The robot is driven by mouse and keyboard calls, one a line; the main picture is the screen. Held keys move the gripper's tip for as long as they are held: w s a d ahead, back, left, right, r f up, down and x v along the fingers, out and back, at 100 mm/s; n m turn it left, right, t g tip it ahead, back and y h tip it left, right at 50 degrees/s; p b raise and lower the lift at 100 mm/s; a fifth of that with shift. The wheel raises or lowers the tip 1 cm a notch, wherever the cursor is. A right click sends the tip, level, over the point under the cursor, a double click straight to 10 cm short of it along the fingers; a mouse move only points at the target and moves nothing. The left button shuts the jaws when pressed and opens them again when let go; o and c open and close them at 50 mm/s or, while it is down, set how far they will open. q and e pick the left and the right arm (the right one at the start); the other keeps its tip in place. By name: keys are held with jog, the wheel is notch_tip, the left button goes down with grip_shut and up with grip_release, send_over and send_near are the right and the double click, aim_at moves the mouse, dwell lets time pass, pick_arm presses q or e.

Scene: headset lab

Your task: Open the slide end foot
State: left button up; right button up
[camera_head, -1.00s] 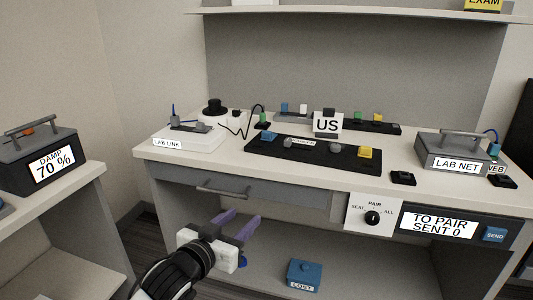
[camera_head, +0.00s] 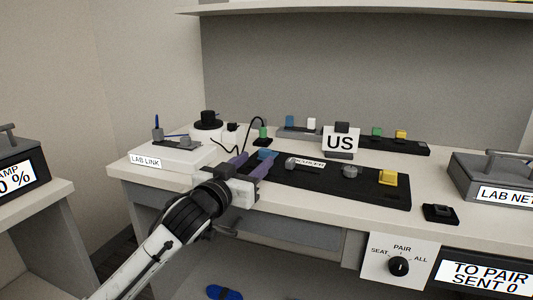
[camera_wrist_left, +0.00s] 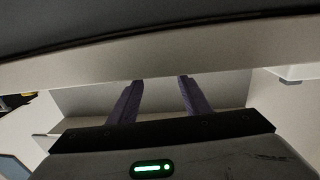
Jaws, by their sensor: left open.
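No part in view is labelled as the slide end foot, and I cannot tell which one it is. A long black board (camera_head: 330,188) lies on the desk with a blue block (camera_head: 267,154) at its left end, grey knobs and a yellow block (camera_head: 388,177) at its right end. My left gripper (camera_head: 254,162) is open, its two purple fingers pointing at the board's left end near the blue block. I cannot tell whether they touch anything. In the left wrist view, the open fingers (camera_wrist_left: 158,88) have nothing visible between them. My right gripper is not in view.
A white LAB LINK base (camera_head: 172,155) stands left of the board. A US sign (camera_head: 341,142) stands behind it. A grey LAB NET case (camera_head: 490,175) is at right. A drawer handle (camera_head: 222,230) sits below the desk edge, close to my left arm.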

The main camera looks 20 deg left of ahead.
aim_at(264, 154)
pick_arm(q)
jog(key=w, duration=0.4)
jog(key=w+d+b, duration=0.1)
jog(key=w, duration=0.1)
jog(key=shift+w+f, duration=0.1)
jog(key=shift+w, duration=0.3)
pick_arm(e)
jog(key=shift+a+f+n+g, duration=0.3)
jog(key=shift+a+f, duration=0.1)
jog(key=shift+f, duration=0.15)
pick_arm(q)
jog(key=shift+c, duration=0.5)
